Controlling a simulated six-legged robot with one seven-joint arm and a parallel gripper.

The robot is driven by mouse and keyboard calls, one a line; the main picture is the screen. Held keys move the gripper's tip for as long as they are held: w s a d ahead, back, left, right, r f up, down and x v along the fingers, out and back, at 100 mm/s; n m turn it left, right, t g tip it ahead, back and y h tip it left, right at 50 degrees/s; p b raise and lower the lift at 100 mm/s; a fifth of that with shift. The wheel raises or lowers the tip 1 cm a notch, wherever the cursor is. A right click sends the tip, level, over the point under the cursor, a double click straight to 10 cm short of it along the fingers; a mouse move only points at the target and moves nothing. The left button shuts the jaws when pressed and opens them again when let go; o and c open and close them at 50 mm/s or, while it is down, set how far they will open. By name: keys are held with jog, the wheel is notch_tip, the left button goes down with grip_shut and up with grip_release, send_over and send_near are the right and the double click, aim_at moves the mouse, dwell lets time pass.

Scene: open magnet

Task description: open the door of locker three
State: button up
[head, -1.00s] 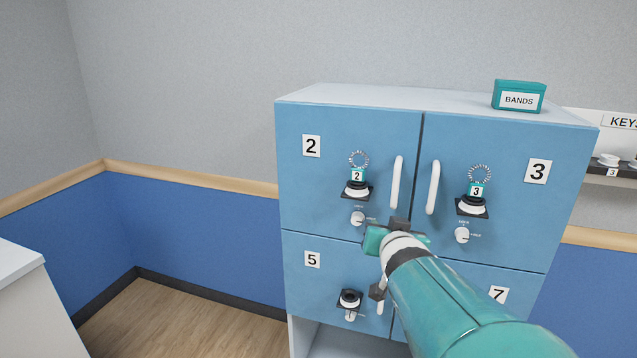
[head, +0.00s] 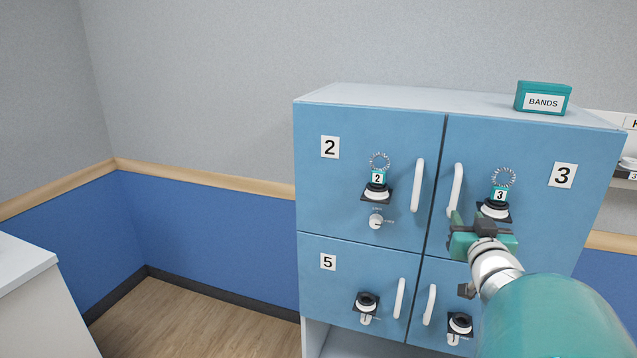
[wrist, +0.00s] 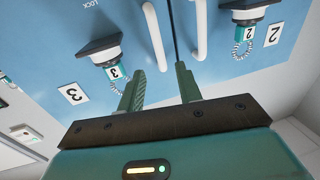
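Locker three's blue door (head: 530,145) is closed flush at the cabinet's upper right. Its white upright handle (head: 457,188) is by the door's left edge. A teal key tag marked 3 (head: 499,195) with a coiled band stands in the black-and-white lock (head: 494,211). My gripper (head: 470,222) is in front of the door, just below the handle. In the wrist view, my gripper's fingers (wrist: 160,88) are open and empty, and the handle's end (wrist: 157,40) shows beyond the gap between them. Contact cannot be told. The door's small white knob is hidden behind my gripper in the head view.
Door two (head: 370,140) with its own handle (head: 417,185) and tagged key (head: 377,180) is close on the left. More locker doors (head: 345,290) lie below. A teal BANDS box (head: 543,98) sits on top. A white counter (head: 28,265) is at far left; floor between is clear.

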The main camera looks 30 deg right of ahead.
aim_at(456, 195)
jog(key=x, duration=1.2)
jog(key=shift+w+d, duration=0.1)
jog(key=shift+d, duration=0.25)
jog(key=shift+c, duration=0.4)
grip_shut()
